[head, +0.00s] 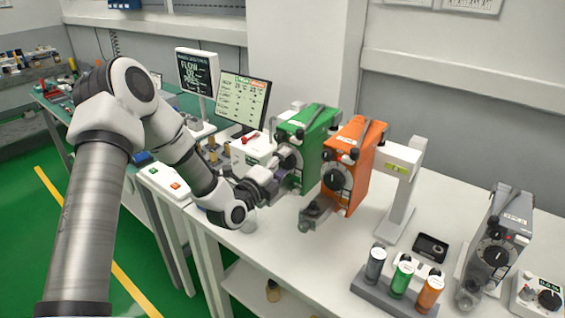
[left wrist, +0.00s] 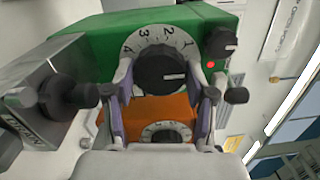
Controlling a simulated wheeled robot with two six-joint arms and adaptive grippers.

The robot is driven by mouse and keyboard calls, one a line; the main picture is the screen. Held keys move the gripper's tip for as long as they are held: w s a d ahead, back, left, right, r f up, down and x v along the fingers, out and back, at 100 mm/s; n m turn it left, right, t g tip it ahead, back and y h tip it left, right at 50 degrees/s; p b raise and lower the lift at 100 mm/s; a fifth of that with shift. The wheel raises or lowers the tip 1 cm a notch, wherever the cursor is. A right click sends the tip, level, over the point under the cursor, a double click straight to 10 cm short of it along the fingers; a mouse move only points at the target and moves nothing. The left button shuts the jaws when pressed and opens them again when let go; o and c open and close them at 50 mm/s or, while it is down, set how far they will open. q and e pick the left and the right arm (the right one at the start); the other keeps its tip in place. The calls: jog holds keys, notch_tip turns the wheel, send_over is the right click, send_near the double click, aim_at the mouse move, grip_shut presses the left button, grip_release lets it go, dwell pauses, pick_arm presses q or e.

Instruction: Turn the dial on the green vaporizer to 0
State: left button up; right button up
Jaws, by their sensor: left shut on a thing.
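The green vaporizer (head: 308,125) stands on the white bench, left of the orange vaporizer (head: 354,150). My left gripper (head: 280,172) is at its front face. In the left wrist view the black dial (left wrist: 158,72) sits between the two fingers of the left gripper (left wrist: 163,88), which is shut on it. The white scale ring (left wrist: 133,46) shows 4, 3, 2 and 1 along its visible part. A white mark on the knob points to the right in that view. The 0 cannot be made out. In the head view my gripper partly hides the dial. My right gripper is in neither view.
The orange vaporizer stands close to the right, its drain block (head: 316,214) jutting forward. A monitor (head: 243,100) is behind on the left. A rack of bottles (head: 391,296) and a grey vaporizer (head: 497,245) stand at the right. Bare bench lies before the orange vaporizer.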

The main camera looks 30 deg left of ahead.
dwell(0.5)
pick_arm(q)
jog(key=o, duration=0.9)
jog(key=shift+c, duration=0.2)
